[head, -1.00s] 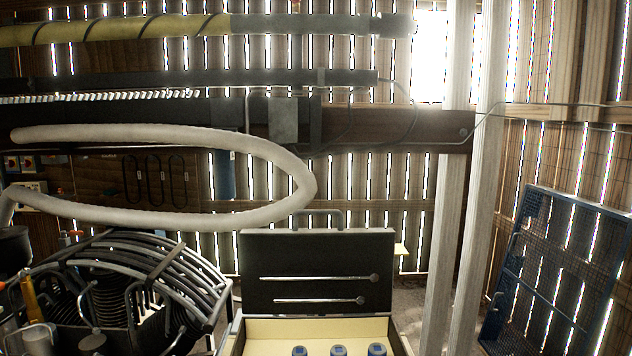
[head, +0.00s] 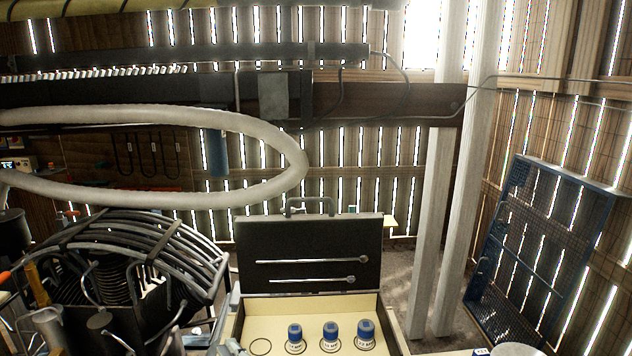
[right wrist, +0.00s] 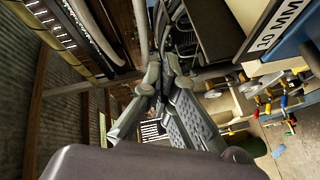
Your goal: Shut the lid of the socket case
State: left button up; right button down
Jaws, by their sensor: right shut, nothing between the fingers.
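The socket case (head: 250,315) is open at the bottom middle of the head view. Its dark lid (head: 310,240) stands about upright at the back, with a handle on its top edge and two metal bars across its inside. Three blue sockets (head: 330,336) stand in the cream tray. My right gripper (right wrist: 163,72) is shut and empty in the right wrist view. The case's dark and cream parts (right wrist: 252,25) show to its right, apart from the fingers. In the head view, a grey part at the case's left edge seems to be this gripper. My left gripper is out of view.
A black compressor with curved pipes (head: 150,250) stands close on the case's left. A thick pale hose (head: 240,120) loops above and behind. A white post (head: 440,220) and a blue mesh panel (head: 540,250) stand to the right. The air above the tray looks clear.

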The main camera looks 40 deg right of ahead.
jog(key=w+a+r+n+t+y, duration=0.2)
jog(key=a+r+n+y, duration=0.15)
jog(key=r+n, duration=0.3)
jog(key=w+a+r+n+t+y, duration=0.25)
jog(key=a+r+n, duration=0.2)
jog(key=r, duration=0.25)
jog(key=s+a+r+n+g+y, duration=0.1)
jog(key=a+r+n+g+y, duration=0.45)
jog(key=n, duration=0.75)
jog(key=s+a+r+n+g+y, duration=0.2)
jog(key=a+n+g+y, duration=0.5)
jog(key=n, duration=0.6)
jog(key=w+d+f+n+g+h, duration=0.1)
jog(key=w+d+f+n+h, duration=0.1)
jog(key=w+d+n+h, duration=0.45)
jog(key=w+d+f+n+h, duration=0.3)
jog(key=d+n+h, duration=0.1)
jog(key=d+n, duration=0.4)
jog(key=d+r+h, duration=0.4)
jog(key=d, duration=0.6)
jog(key=d+r+h, duration=0.5)
jog(key=d, duration=0.6)
jog(key=d+r+h, duration=0.4)
jog(key=d, duration=0.6)
jog(key=p, duration=0.6)
send_over(316, 214)
jog(key=shift+n, duration=0.25)
notch_tip(316, 214, down, 7)
jog(key=shift+w+r, duration=0.1)
jog(key=shift+w, duration=0.05)
